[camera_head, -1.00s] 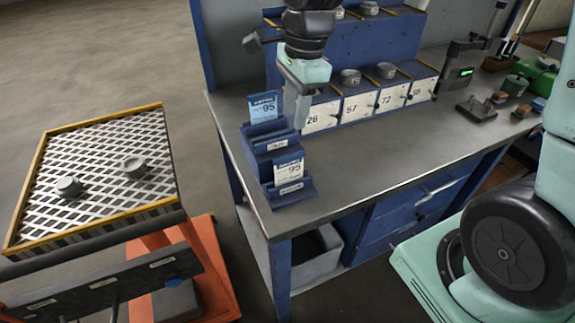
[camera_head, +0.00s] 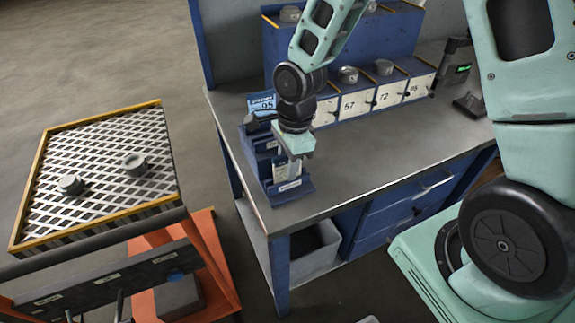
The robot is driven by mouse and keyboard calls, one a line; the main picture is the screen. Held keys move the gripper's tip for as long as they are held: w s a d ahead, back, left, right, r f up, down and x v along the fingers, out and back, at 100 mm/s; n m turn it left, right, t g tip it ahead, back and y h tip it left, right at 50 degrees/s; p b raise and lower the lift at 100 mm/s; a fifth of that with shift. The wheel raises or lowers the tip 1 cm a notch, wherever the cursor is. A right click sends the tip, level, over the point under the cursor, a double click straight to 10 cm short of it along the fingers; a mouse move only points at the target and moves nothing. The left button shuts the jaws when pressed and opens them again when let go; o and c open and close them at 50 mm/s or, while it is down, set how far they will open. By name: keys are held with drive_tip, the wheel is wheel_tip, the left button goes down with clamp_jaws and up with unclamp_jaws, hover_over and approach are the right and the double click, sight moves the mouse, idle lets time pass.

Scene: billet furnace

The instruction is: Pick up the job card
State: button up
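A blue card rack (camera_head: 293,191) with stepped slots stands at the left front of the workbench. A white job card (camera_head: 281,171) stands in its front slot, now partly covered by my gripper. A blue-topped job card (camera_head: 262,103) marked 95 stands in the rear slot, partly covered by my wrist. My gripper (camera_head: 293,168) points down over the front of the rack, right at the white card. Its fingertips are small and overlap the card, so I cannot tell if they are open or touching it.
The workbench (camera_head: 365,165) is clear right of the rack. Numbered white bins (camera_head: 387,95) stand behind, with a scale (camera_head: 455,65) farther right. A mesh-topped cart (camera_head: 100,190) holding two grey round parts stands at the left.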

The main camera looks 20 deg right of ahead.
drive_tip(key=shift+a+f, duration=0.1)
drive_tip(key=shift+f, duration=0.85)
clamp_jaws()
